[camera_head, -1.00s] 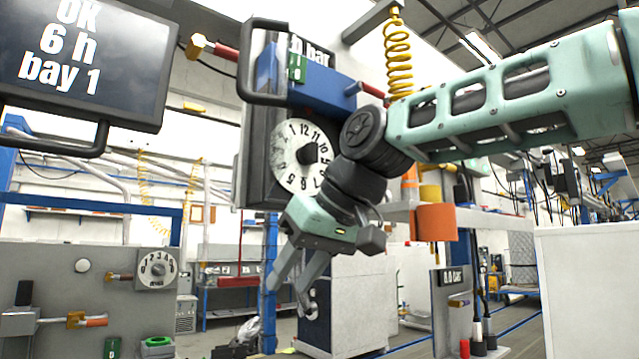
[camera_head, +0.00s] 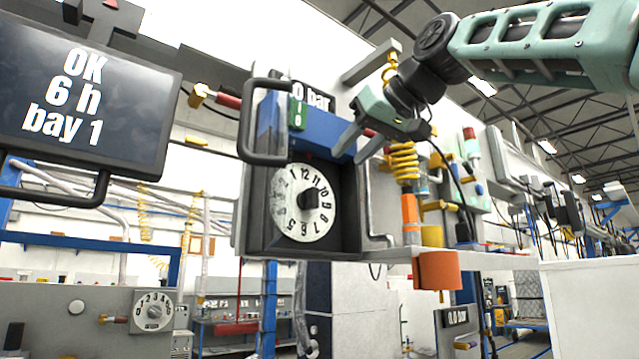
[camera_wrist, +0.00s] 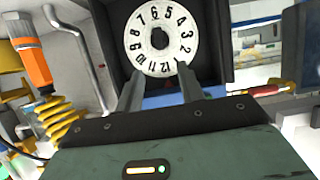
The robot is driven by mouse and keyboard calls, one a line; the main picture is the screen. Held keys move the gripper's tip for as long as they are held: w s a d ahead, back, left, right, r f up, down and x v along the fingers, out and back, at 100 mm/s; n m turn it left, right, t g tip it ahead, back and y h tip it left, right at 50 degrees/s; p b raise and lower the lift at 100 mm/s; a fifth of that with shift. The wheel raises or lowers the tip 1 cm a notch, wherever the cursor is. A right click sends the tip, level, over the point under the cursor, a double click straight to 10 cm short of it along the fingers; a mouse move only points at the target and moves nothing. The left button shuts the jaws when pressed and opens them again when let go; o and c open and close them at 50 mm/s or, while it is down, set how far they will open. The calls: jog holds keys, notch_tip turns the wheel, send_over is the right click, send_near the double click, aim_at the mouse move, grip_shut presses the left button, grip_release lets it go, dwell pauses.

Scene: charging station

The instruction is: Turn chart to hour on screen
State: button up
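The screen (camera_head: 150,130) at upper left reads "OK", "6 h", "bay 1". The chart (camera_head: 290,222) is a round white disc numbered 1 to 12, with a dark hub (camera_head: 311,197), inside a dark case (camera_head: 262,228). In the head view 12 stands near the top, 6 near the bottom; the left numbers are faint. My gripper (camera_head: 350,156) is above and right of the chart, apart from it. In the wrist view the chart (camera_wrist: 177,52) appears inverted beyond my gripper's (camera_wrist: 157,72) two spread, empty fingers.
A black handle frame (camera_head: 248,130) projects at the case's upper left. A blue part (camera_head: 330,118) is above the chart. A yellow coiled hose (camera_head: 404,162) and an orange cylinder (camera_head: 437,270) are at the right. A numbered knob (camera_head: 153,312) sits on the lower-left panel.

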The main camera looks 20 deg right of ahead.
aim_at(316, 190)
jog(key=p+x, duration=0.2)
jog(key=x, duration=0.9)
jog(key=shift+w+p, duration=0.1)
jog(key=shift+p, duration=0.3)
grip_shut()
